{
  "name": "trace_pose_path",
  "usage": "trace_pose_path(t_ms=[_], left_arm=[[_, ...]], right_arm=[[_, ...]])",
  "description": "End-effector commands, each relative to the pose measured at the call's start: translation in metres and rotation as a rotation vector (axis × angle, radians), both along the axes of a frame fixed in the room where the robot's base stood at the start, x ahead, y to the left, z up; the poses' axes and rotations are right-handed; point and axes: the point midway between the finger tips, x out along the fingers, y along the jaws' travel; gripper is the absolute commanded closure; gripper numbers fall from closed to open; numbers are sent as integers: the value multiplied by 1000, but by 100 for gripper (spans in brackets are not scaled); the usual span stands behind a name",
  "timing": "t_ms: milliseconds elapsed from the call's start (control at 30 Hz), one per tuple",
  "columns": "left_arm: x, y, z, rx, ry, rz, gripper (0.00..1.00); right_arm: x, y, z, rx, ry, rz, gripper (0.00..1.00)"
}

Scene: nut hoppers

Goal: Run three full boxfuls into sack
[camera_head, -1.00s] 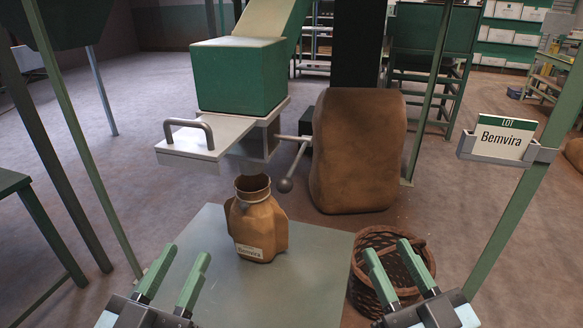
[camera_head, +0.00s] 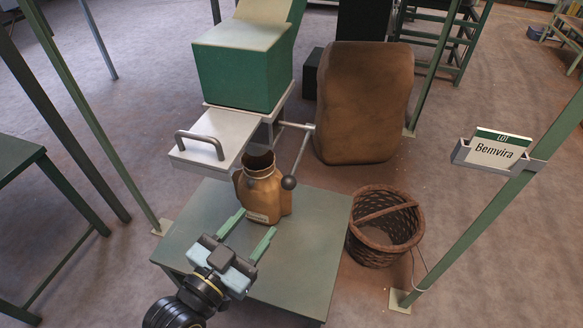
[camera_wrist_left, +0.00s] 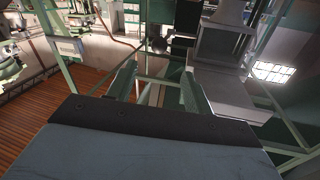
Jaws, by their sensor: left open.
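A brown sack (camera_head: 262,200), open at the top and with a pale label, stands upright on the grey-green table (camera_head: 315,255). Its mouth is below and beside the pale slide plate with a grey handle (camera_head: 199,143). A green box-shaped hopper (camera_head: 243,72) sits above that plate. A lever with a dark ball knob (camera_head: 289,182) hangs at the sack's right. My left gripper (camera_head: 258,220) is open and empty in front of the sack, its fingers pointing at it. In the left wrist view its fingers (camera_wrist_left: 155,80) stand apart, with a grey boxy structure (camera_wrist_left: 222,45) beyond. My right gripper is out of view.
A large brown sack-like bulk (camera_head: 365,100) stands behind the table. A wicker basket (camera_head: 385,225) is on the floor at right. A green post (camera_head: 470,215) holds a "LOT Bemvira" card (camera_head: 498,150). Another table (camera_head: 20,155) stands at left.

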Motion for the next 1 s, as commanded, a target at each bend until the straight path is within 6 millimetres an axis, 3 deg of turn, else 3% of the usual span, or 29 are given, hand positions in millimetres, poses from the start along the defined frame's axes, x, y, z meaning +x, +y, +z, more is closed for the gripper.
trace_pose_path(t_ms=[100,267,700,1000], left_arm=[[4,-3,0,6,2,-3,49],[23,-15,-1,3,0,-3,49],[97,-59,-2,4,1,-4,49],[114,-69,-1,6,3,-3,49]], right_arm=[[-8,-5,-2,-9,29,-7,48],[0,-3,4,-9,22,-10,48],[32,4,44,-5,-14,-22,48],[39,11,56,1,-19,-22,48]])
